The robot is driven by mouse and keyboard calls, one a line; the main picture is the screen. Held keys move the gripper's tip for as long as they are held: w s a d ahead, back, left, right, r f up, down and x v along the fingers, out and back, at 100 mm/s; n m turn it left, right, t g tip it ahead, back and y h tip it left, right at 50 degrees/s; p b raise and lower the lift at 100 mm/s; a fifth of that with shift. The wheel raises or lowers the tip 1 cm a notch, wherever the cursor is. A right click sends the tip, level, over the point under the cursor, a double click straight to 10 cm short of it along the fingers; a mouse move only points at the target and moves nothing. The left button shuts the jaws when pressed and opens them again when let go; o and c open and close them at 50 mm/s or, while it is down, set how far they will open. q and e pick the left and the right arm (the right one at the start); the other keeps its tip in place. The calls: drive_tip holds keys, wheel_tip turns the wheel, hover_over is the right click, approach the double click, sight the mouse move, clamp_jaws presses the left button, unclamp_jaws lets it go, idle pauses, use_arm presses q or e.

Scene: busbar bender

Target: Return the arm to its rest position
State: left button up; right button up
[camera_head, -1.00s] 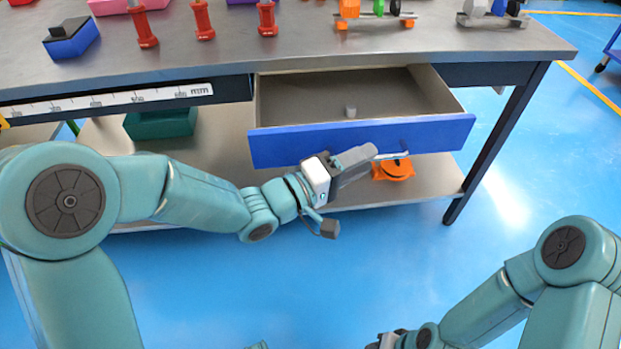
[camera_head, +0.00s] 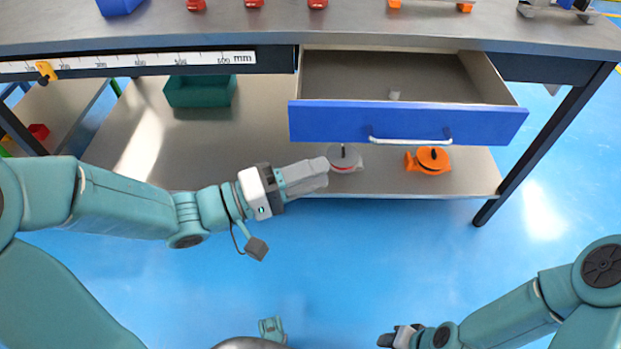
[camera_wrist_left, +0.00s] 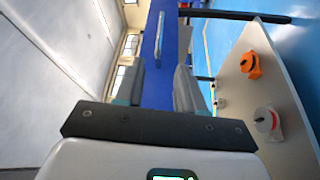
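My left gripper (camera_head: 318,172) is in front of the workbench, below and left of the open blue drawer (camera_head: 335,122), apart from its handle (camera_head: 410,140). In the left wrist view the two fingers of the left gripper (camera_wrist_left: 160,78) stand apart with nothing between them; the blue drawer front shows beyond. My right gripper (camera_head: 393,338) is low at the bottom edge of the head view, over the floor; its fingers are too small to read.
The lower shelf (camera_head: 265,130) bears an orange round tool (camera_head: 428,160), a grey-and-red round tool (camera_head: 344,158) and a green bin (camera_head: 200,91). A ruler (camera_head: 130,62) runs along the bench's front edge. A dark bench leg (camera_head: 545,140) stands at right. The blue floor in front is clear.

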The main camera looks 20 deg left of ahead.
idle(0.4)
use_arm(q)
drive_tip(key=w+d+f+n+g+y, duration=0.1)
drive_tip(key=d+f+n+g+y, duration=0.15)
drive_tip(key=f, duration=0.95)
drive_tip(key=d+f+n+g+y, duration=0.1)
drive_tip(key=f+n+y, duration=0.15)
drive_tip(key=f, duration=0.95)
drive_tip(key=s+a+f+m+g+y, duration=0.2)
drive_tip(key=s+f+m+g+y, duration=0.15)
drive_tip(key=s+f, duration=0.35)
drive_tip(key=s+a+f+m+g+y, duration=0.2)
drive_tip(key=s+f+m+g, duration=0.3)
drive_tip(key=f, duration=0.3)
wheel_tip(320, 180, up, 29)
drive_tip(key=s+p, duration=0.1)
drive_tip(key=p, duration=2.7)
drive_tip(key=shift+s+d+p, duration=0.2)
drive_tip(key=shift+d+p, duration=0.15)
drive_tip(key=shift+d, duration=0.05)
drive_tip(key=shift+f+m, duration=0.2)
drive_tip(key=shift+m, duration=0.05)
